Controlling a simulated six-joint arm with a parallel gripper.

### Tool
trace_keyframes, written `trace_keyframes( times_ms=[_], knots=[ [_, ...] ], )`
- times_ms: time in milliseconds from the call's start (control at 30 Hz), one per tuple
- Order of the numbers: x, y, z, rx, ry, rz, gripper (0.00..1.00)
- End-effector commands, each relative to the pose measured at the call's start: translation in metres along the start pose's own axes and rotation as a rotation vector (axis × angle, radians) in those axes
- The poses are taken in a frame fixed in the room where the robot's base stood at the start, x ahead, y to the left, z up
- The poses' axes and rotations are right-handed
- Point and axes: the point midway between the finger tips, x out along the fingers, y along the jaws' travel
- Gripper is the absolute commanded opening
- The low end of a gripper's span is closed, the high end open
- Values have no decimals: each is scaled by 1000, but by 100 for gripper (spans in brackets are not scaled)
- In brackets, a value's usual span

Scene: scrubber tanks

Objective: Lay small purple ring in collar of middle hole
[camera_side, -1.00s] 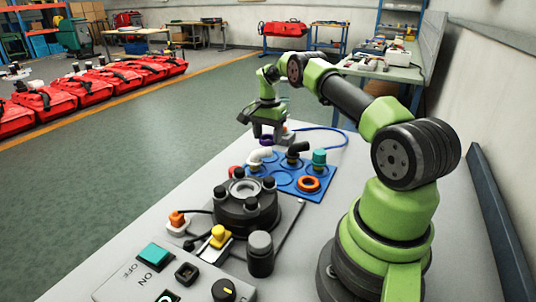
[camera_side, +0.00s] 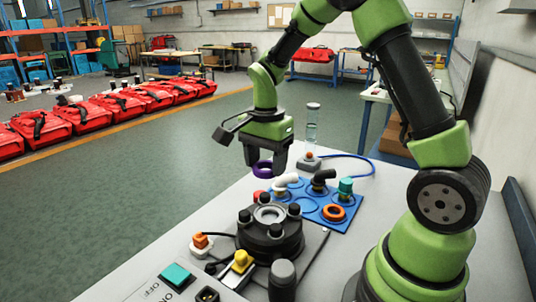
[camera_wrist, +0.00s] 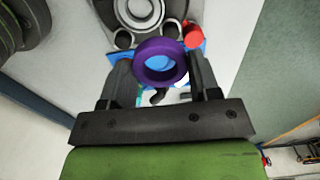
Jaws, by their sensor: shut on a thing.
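My gripper (camera_side: 265,163) is shut on the small purple ring (camera_side: 262,172) and holds it in the air above the table. In the wrist view the ring (camera_wrist: 160,77) sits between the two fingertips (camera_wrist: 161,62), its opening facing the camera. A round black housing (camera_side: 270,236) stands on the table, nearer the side camera than my gripper. It has a pale metal collar (camera_side: 269,214) around its middle opening and several black knobs around it. In the wrist view the collar (camera_wrist: 140,25) shows at the top, beyond the ring. The opening's inside is not clear.
A blue tray (camera_side: 310,208) behind the housing holds a white elbow (camera_side: 287,181), a black elbow (camera_side: 322,177), a teal-capped part (camera_side: 345,188) and an orange ring (camera_side: 333,212). A red part (camera_side: 260,197) is beside it. A clear cylinder (camera_side: 312,128) stands farther back.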

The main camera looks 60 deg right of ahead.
Motion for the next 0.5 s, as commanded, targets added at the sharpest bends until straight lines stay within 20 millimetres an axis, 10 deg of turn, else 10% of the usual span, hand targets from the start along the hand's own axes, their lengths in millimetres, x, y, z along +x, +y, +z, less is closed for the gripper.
trace_keyframes(
  times_ms=[500],
  knots=[
    [14,24,22,3,-3,8,28]
  ],
)
